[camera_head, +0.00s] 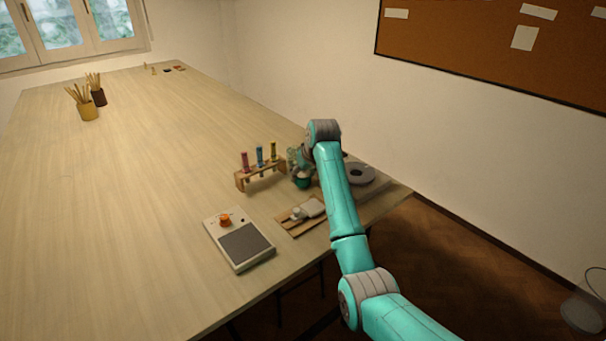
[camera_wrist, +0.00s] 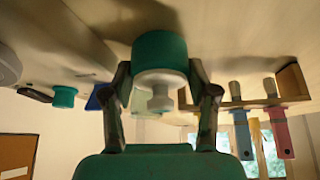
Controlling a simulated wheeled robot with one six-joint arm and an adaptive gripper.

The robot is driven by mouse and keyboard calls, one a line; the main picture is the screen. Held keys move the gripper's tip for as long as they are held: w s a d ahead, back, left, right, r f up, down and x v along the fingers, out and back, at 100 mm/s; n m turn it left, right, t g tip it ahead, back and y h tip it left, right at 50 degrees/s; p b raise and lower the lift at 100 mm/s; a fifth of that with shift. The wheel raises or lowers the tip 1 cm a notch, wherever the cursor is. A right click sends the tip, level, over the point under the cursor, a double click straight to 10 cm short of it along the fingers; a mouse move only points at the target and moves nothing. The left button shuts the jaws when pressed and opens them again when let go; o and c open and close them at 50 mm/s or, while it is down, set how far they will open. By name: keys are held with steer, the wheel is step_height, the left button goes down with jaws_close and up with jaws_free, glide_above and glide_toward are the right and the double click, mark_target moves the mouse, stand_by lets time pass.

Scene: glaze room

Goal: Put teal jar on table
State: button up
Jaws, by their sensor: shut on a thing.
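The teal jar (camera_wrist: 160,50) sits between the two fingers of my gripper (camera_wrist: 163,98) in the wrist view, which looks upside down with the tabletop along the top. A pale stopper-like part shows on the jar. My gripper is shut on the jar. In the head view the jar (camera_head: 303,183) shows partly, just right of the tube rack, below my wrist. The pale wooden table (camera_head: 150,180) lies under it. I cannot tell whether the jar touches the tabletop.
A small tray (camera_head: 288,224), a white device with an orange knob (camera_head: 225,219) and a grey round thing (camera_head: 360,173) are near.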

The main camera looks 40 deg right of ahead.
steer(key=shift+f, duration=0.1)
steer(key=o, duration=1.1)
steer(key=d+v, duration=0.1)
steer(key=v, duration=1.1)
steer(key=shift+a, duration=0.45)
